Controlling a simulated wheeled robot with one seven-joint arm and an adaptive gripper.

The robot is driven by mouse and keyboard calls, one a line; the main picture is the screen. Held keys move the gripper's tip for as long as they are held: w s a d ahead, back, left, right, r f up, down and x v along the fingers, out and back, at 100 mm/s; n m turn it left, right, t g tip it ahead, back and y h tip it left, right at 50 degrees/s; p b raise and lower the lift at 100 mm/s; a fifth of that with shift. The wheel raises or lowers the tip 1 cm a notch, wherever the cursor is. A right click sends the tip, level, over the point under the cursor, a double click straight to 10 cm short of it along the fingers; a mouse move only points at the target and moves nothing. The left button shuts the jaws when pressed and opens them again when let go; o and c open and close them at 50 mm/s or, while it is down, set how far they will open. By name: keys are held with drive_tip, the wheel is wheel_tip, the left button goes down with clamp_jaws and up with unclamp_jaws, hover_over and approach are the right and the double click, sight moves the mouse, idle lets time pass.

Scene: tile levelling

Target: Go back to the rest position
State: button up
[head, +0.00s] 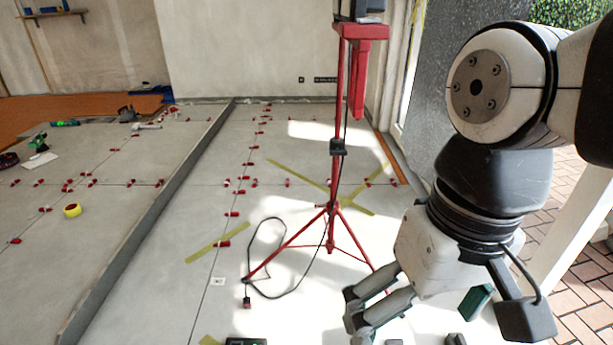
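My gripper (372,312) hangs at the lower right of the head view, pointing down and to the left above the tiled floor. Its grey fingers show from the side, and the gap between their tips cannot be made out. I see nothing clearly held in it. My arm bends down from the upper right corner to it. Red levelling clips (232,214) sit in rows along the tile joints on the floor, to the left of my gripper and apart from it.
A red tripod stand (335,180) with a black cable (262,262) stands left of my arm. A grey raised edge (150,215) divides the floor. Yellow tape (207,242) lies in strips. A green item (475,301) lies beside my gripper. A tape roll (72,210) lies left.

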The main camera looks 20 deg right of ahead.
drive_tip(key=s, duration=0.1)
drive_tip(key=s+d, duration=0.1)
drive_tip(key=s, duration=0.1)
drive_tip(key=shift+s+d+f+h, duration=0.1)
drive_tip(key=shift+f+h, duration=0.05)
drive_tip(key=shift+h, duration=0.25)
idle(0.5)
wheel_tip(320, 180, up, 34)
drive_tip(key=n+t+p, duration=0.1)
drive_tip(key=t+p, duration=0.3)
drive_tip(key=p, duration=2.8)
drive_tip(key=shift+d, duration=0.2)
drive_tip(key=shift+f, duration=0.1)
drive_tip(key=shift+c, duration=0.2)
